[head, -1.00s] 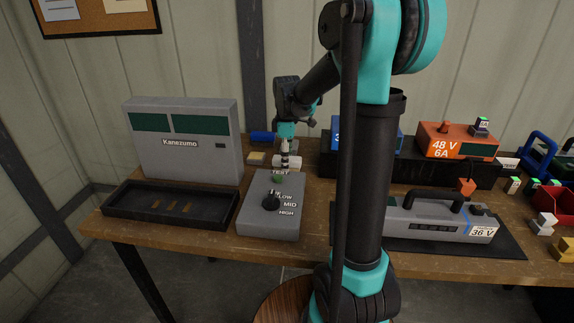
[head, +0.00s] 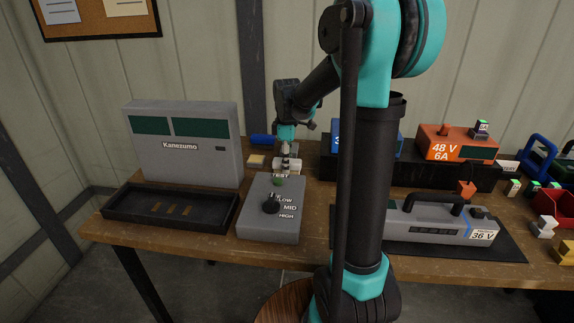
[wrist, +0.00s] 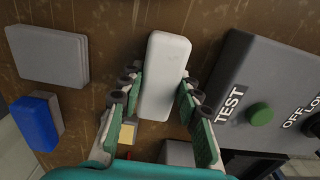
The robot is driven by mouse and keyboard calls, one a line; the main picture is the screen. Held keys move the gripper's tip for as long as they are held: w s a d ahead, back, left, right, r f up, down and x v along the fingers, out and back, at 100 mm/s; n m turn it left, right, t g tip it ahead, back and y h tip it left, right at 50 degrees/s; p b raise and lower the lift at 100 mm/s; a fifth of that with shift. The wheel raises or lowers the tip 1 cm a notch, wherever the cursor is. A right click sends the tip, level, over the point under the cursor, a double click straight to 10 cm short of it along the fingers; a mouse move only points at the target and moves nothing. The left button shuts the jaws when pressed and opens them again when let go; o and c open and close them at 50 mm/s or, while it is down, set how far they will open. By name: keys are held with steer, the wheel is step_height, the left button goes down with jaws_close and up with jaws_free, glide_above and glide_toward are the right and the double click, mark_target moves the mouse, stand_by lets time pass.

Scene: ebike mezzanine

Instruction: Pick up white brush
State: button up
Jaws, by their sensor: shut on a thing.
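The white brush shows in the wrist view as a smooth, pale, rounded block (wrist: 165,70) between the two fingers of my gripper (wrist: 160,88). Its far end reaches past the fingertips, and no bristles can be seen. My gripper is shut on it, one finger along each long side. In the head view my gripper (head: 287,160) is low over the bench just behind the grey control box. The white piece there is small and partly hidden by the fingers. I cannot tell whether it touches the bench.
The grey control box (head: 270,215) with a knob and green TEST button (wrist: 261,114) stands close beside the gripper. A blue object (wrist: 35,121), a grey block (wrist: 47,55) and a yellow block (head: 256,160) lie nearby. A black tray (head: 170,207) sits at left.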

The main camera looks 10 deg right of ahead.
step_height(320, 180, up, 20)
stand_by(0.4)
steer(key=shift+f, duration=0.1)
